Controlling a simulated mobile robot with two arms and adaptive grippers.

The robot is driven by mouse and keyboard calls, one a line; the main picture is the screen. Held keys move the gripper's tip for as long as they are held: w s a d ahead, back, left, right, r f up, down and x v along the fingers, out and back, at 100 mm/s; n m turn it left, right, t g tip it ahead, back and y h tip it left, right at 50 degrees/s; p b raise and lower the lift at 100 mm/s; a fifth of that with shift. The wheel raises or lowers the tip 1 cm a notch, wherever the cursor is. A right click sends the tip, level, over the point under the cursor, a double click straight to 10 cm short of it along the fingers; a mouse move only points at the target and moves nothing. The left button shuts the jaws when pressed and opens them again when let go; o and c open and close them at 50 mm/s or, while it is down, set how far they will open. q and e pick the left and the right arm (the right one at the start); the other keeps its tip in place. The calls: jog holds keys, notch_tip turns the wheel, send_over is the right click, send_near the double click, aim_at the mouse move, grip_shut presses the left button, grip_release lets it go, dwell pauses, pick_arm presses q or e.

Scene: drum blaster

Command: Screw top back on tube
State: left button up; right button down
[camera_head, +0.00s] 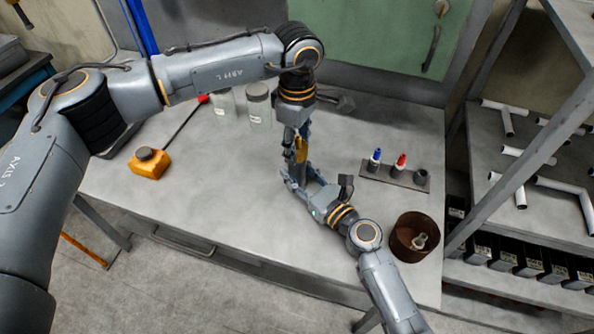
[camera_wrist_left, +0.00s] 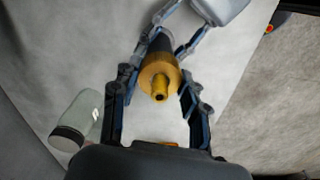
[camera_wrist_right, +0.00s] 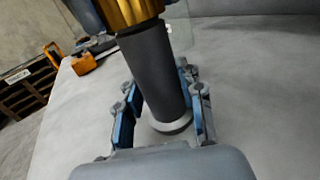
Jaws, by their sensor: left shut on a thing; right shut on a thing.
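A dark grey tube (camera_wrist_right: 155,70) stands upright between my right gripper's (camera_wrist_right: 163,105) fingers, which are shut on it. Its pale round lower end shows in the right wrist view. A brass top (camera_wrist_right: 130,10) sits at the tube's upper end, in line with it; whether the thread is engaged cannot be told. In the left wrist view, the brass top (camera_wrist_left: 158,72) with its small nozzle lies between my left gripper's (camera_wrist_left: 157,88) fingers, shut on it. In the head view, my left gripper (camera_head: 300,142) points down above my right gripper (camera_head: 298,183).
A rack (camera_head: 390,180) with blue and red-tipped bottles stands right of the grippers. A brown round container (camera_head: 408,232) is at the right front. Glass jars (camera_head: 258,106) stand at the back left, and an orange object (camera_head: 149,164) lies left. The table's (camera_head: 215,200) front left is clear.

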pick_arm(q)
jog(key=m, duration=0.8)
jog(key=shift+m, duration=0.3)
jog(key=m, duration=0.6)
jog(key=shift+m, duration=0.4)
jog(key=o, duration=1.3)
jog(key=shift+r, duration=2.25)
jog(key=shift+c, duration=0.5)
